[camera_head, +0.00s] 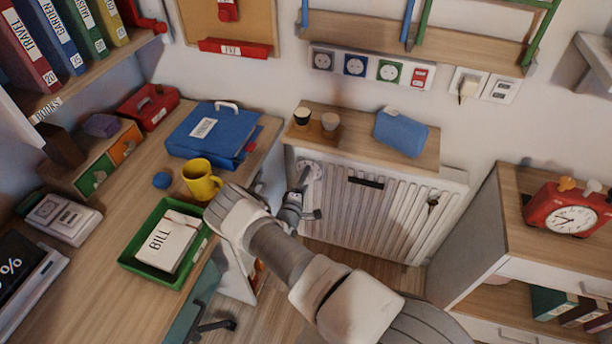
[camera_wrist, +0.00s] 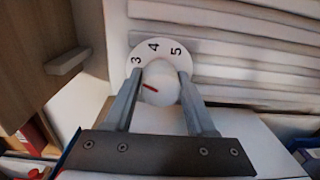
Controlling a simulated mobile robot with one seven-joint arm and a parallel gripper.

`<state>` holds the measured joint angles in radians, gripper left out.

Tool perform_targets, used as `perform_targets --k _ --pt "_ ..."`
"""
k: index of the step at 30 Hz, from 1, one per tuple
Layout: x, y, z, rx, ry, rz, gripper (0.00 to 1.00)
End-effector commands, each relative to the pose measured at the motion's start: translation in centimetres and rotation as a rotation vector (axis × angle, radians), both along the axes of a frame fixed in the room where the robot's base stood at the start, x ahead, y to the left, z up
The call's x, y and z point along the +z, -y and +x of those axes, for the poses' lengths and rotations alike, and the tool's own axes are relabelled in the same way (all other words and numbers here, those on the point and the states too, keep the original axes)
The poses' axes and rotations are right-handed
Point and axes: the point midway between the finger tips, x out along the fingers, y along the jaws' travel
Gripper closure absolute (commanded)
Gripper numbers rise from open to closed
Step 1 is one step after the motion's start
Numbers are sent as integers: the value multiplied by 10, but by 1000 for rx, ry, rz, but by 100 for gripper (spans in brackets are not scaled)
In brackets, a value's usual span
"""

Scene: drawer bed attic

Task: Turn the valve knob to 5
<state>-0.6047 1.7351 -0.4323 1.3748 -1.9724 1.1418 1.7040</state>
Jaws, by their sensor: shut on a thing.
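The white round valve knob (camera_wrist: 160,94) shows in the wrist view with a short red mark left of its middle, slanting up to the left. The mark is on the 3 side, away from 5. The white dial plate (camera_wrist: 154,47) behind it carries the numbers 3, 4 and 5; 5 is at the right. My gripper (camera_wrist: 160,82) has one finger on each side of the knob and is shut on it. In the head view my gripper (camera_head: 302,196) is at the radiator's upper left, hiding most of the knob.
The white radiator (camera_head: 375,212) stands under a wooden shelf (camera_head: 365,146) with two cups and a blue bag. The desk (camera_head: 105,310), with a yellow mug (camera_head: 201,182) and green tray (camera_head: 130,263), is close left of my arm. A cabinet (camera_head: 480,240) stands right.

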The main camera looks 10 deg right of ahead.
Motion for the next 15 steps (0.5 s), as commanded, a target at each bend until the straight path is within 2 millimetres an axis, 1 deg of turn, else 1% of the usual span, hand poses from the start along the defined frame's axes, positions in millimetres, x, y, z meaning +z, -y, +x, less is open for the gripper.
perform_targets --k 15 --pt "0 0 0 0 244 424 100"
